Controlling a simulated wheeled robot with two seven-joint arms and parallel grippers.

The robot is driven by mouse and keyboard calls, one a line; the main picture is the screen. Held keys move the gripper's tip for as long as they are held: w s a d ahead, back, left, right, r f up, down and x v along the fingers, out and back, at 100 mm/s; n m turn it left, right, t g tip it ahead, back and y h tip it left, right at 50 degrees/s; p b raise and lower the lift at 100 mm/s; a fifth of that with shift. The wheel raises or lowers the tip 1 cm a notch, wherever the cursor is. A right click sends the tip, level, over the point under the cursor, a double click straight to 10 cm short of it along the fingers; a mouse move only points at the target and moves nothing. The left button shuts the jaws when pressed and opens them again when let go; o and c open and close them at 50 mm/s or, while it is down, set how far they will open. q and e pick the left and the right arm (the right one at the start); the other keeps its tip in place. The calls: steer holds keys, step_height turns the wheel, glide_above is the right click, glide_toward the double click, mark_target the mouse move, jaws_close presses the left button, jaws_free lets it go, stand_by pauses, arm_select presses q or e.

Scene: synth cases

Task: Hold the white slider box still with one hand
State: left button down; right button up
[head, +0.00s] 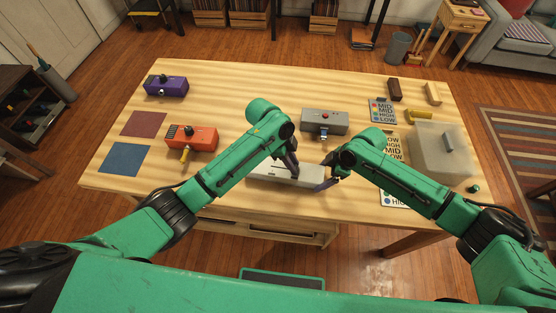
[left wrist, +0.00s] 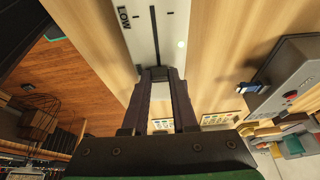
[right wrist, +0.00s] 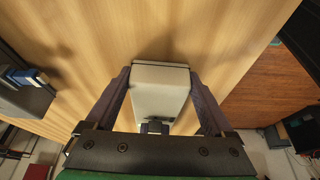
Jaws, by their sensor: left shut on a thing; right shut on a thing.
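The white slider box (head: 266,173) lies near the front middle of the table. In the left wrist view its top (left wrist: 174,30) shows a dark slot and the word LOW. My left gripper (head: 293,176) comes down onto the box's top. Its fingertips (left wrist: 160,74) are close together over the slot, shut on a small part that looks like the slider knob, mostly hidden by the fingers. My right gripper (head: 325,182) is at the box's right end. In the right wrist view its fingers stand on both sides of the box end (right wrist: 160,92), shut on it.
A grey box with a red button (head: 325,122) stands just behind. An orange box (head: 190,138) and a purple box (head: 166,86) are at left, near red (head: 144,124) and blue (head: 125,159) squares. Printed cards (head: 383,110) and a translucent cover (head: 440,160) are at right.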

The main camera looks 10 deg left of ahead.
arm_select(q)
steer(key=shift+d, duration=0.3)
steer(key=c, duration=0.7)
jaws_free()
steer(key=shift+a, duration=0.1)
steer(key=v, duration=1.2)
steer(key=shift+s, duration=0.1)
